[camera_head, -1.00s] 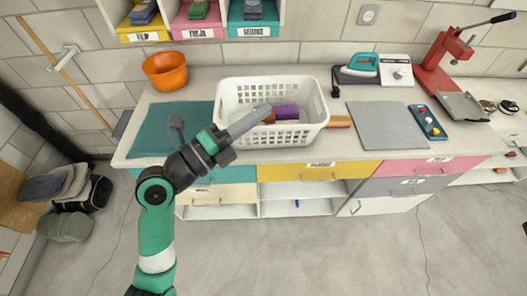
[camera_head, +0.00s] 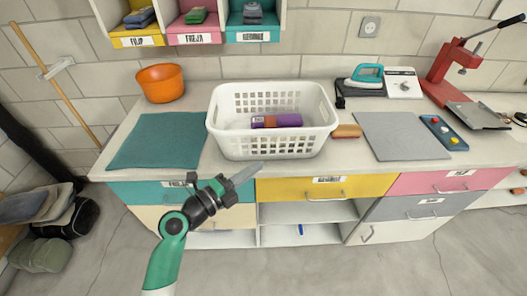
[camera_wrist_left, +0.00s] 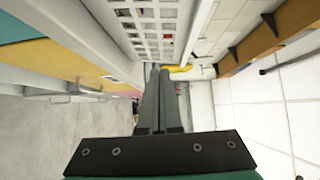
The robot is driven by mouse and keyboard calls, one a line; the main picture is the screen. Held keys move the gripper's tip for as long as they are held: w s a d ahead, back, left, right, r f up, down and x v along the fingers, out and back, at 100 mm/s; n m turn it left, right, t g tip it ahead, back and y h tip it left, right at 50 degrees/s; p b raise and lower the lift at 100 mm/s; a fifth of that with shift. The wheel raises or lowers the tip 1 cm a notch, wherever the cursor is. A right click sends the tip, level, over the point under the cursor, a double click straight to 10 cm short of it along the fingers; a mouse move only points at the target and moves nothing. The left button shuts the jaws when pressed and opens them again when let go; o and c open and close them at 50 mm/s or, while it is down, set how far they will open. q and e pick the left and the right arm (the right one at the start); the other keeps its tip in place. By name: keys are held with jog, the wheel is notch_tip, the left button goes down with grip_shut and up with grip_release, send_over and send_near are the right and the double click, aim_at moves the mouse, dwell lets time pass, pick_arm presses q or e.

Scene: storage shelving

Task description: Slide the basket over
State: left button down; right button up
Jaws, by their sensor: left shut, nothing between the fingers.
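The white basket (camera_head: 272,146) stands upright on the counter, with a purple rolled item (camera_head: 277,121) inside it. My left gripper (camera_head: 256,167) is shut and empty. In the head view its tips show at the basket's lower front left side; I cannot tell whether they touch it. The left wrist view shows the shut fingers (camera_wrist_left: 158,72) pointing forward, with the basket's perforated wall (camera_wrist_left: 152,22) above them. My right gripper is not in view.
A teal mat (camera_head: 157,140) lies left of the basket, with an orange bowl (camera_head: 162,83) behind it. A brown block (camera_head: 347,131) sits close to the basket's right side. A grey mat (camera_head: 388,136) and a teal iron (camera_head: 368,74) are farther right.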

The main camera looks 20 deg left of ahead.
aim_at(275, 145)
pick_arm(q)
jog(key=shift+w+d+b, duration=0.15)
jog(key=shift+w+b, duration=0.15)
jog(key=shift+w, duration=1.45)
jog(key=shift+w+d+b, duration=0.1)
jog(key=shift+w+b, duration=0.2)
jog(key=shift+w, duration=1.4)
